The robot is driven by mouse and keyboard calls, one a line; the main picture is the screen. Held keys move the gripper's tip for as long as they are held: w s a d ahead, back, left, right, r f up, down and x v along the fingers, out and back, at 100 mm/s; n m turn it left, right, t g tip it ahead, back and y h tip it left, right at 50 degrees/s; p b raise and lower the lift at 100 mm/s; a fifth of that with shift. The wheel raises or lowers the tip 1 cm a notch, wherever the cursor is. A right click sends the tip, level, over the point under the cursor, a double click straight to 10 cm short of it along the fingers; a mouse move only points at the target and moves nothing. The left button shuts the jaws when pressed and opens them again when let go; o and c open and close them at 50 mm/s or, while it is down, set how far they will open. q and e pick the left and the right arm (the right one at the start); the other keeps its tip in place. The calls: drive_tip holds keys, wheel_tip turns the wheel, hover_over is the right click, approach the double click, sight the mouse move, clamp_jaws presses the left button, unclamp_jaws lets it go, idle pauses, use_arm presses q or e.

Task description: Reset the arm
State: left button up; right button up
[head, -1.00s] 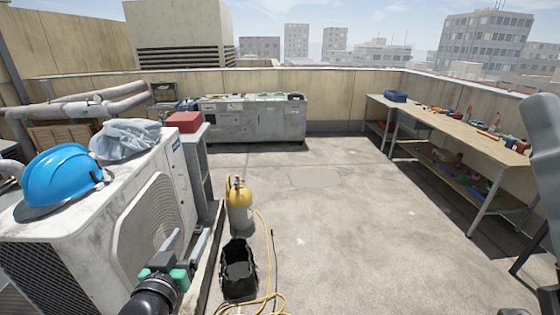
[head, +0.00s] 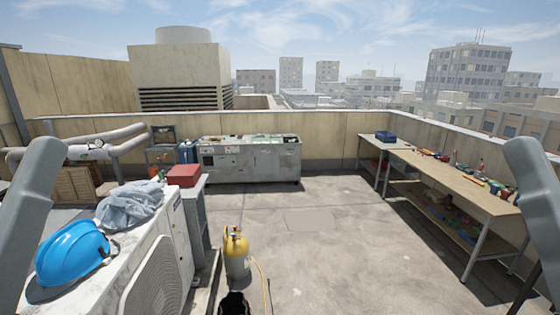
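My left arm shows as a grey link at the left edge of the head view, and my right arm as a similar grey link at the right edge. Neither gripper is in the view, so their fingers and anything they might hold cannot be seen. A blue hard hat (head: 72,252) and a crumpled grey cloth (head: 130,205) lie on top of the white condenser unit (head: 152,283) at the lower left.
A yellow-topped gas cylinder (head: 236,255) stands on the floor beside the condenser, with a dark bag (head: 234,303) below it, cut by the frame. A red box (head: 184,176), a grey cabinet (head: 250,160) and a long workbench (head: 462,184) surround clear floor.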

use_arm(q)
wheel_tip(320, 180, up, 19)
drive_tip(key=p, duration=1.5)
drive_tip(key=shift+f, duration=0.15)
drive_tip(key=shift+o, duration=1.3)
drive_tip(key=shift+f, duration=0.2)
drive_tip(key=shift+o, duration=1)
use_arm(e)
wheel_tip(320, 180, up, 18)
drive_tip(key=shift+r, duration=0.15)
